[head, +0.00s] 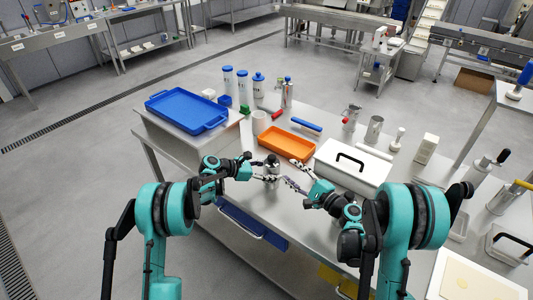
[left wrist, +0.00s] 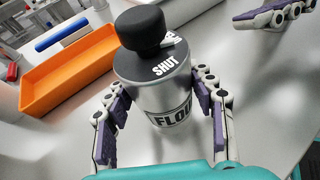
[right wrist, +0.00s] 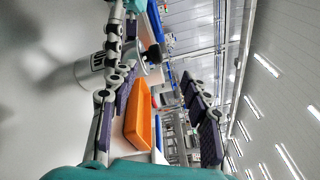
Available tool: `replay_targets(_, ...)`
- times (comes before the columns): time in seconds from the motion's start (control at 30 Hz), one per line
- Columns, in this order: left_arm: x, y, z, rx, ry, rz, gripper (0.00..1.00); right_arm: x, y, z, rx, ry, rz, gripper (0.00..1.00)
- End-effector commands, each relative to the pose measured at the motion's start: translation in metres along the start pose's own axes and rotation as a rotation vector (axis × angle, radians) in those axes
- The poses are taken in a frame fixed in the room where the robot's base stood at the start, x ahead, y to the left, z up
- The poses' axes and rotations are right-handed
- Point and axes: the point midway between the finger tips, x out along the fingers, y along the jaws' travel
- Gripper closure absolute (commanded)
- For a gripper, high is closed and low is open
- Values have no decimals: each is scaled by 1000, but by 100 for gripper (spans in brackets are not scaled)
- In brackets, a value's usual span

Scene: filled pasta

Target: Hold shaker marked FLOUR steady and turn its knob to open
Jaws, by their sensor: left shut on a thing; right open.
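The FLOUR shaker (head: 272,163) stands on the steel table, a grey cylinder with a dark top and black knob. In the left wrist view, the shaker body (left wrist: 160,97) carries a FLOUR label, its black knob (left wrist: 141,27) is on top, and the word SHUT shows beside it. My left gripper (head: 264,177) is shut around the shaker body, one finger on each side. My right gripper (head: 298,173) is open, just right of the shaker and apart from the knob. One of its fingers partly hides the shaker in the right wrist view.
An orange tray (head: 287,143) lies just behind the shaker. A white box with a black handle (head: 350,168) stands to the right. A blue tray (head: 187,110) is at the back left. Blue-capped bottles (head: 243,86) stand at the back.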

Motion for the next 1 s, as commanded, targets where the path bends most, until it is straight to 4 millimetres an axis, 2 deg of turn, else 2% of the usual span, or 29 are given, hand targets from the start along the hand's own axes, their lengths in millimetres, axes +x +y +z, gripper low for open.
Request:
replay_targets(0.5, 0, 0, 0, 0, 0, 1, 86, 17, 0, 0, -1262, 0, 0, 52)
replay_targets(0.7, 0, 0, 0, 0, 0, 1, 86, 22, 1, 1, -1704, 0, 0, 52)
replay_targets(0.83, 0, 0, 0, 0, 0, 1, 86, 25, 1, 1, -1906, 0, 0, 52)
replay_targets(1.0, 0, 0, 0, 0, 0, 1, 86, 27, 1, 1, -2040, 0, 0, 52)
